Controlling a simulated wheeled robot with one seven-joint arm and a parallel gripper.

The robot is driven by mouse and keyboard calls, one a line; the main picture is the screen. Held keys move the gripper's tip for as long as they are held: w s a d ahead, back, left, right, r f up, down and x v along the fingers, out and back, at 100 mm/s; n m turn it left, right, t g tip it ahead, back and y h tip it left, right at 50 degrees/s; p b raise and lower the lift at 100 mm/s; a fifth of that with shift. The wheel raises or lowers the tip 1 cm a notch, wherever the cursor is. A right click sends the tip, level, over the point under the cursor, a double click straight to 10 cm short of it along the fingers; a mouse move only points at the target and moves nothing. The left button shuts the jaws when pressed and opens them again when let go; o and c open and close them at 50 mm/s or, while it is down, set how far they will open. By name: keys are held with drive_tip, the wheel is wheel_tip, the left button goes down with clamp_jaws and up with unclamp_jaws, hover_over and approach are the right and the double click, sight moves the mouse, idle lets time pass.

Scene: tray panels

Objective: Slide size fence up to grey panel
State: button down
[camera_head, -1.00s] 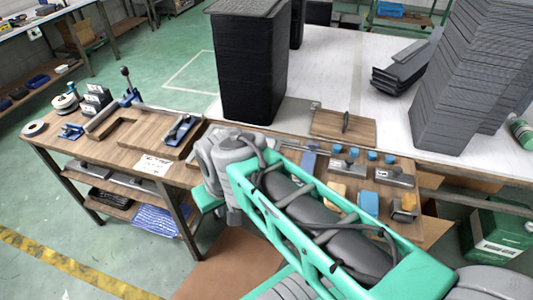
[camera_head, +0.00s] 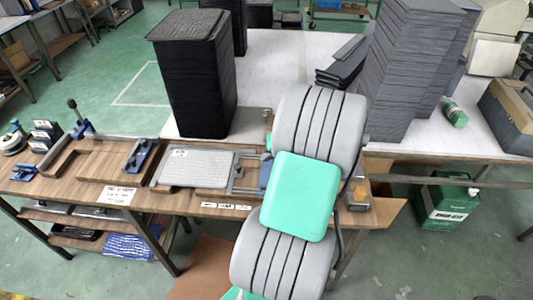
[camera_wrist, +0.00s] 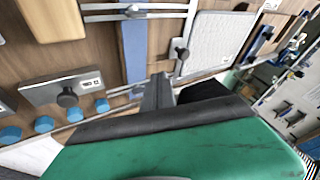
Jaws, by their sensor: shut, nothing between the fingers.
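The grey panel (camera_head: 195,168) lies flat on the wooden bench in the head view. It also shows in the wrist view (camera_wrist: 214,45). A blue bar (camera_wrist: 134,48), apparently the size fence, lies beside it, with bare wood and metal rails between them. In the head view the bar (camera_head: 265,174) is partly behind my arm. A metal stop with a black knob (camera_wrist: 180,53) stands at the panel's edge. My gripper (camera_wrist: 158,92) is shut and empty, near the bar's end in the wrist view. Contact with the bar cannot be told. The head view hides my gripper.
A tall black stack (camera_head: 195,75) stands behind the panel. Grey stacked panels (camera_head: 405,65) stand on the white table. A grey block with a knob (camera_wrist: 65,92) and several blue knobs lie on the bench's other side. Wooden trays (camera_head: 90,160) are at left.

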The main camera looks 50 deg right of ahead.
sight(237, 169)
drive_tip(key=x, duration=0.6)
drive_tip(key=shift+p, duration=0.4)
drive_tip(key=w+a, duration=0.1)
drive_tip(key=w+a+p, duration=0.1)
drive_tip(key=shift+w+a+f, duration=0.1)
drive_tip(key=shift+w+a, duration=0.1)
drive_tip(key=shift+a, duration=0.15)
drive_tip(key=shift+w+a+f, duration=0.1)
drive_tip(key=shift+w+a+f+b, duration=0.2)
drive_tip(key=shift+w+a+b, duration=0.1)
drive_tip(key=shift+b, duration=0.2)
drive_tip(key=shift+a+r, duration=0.1)
drive_tip(key=shift+r, duration=0.05)
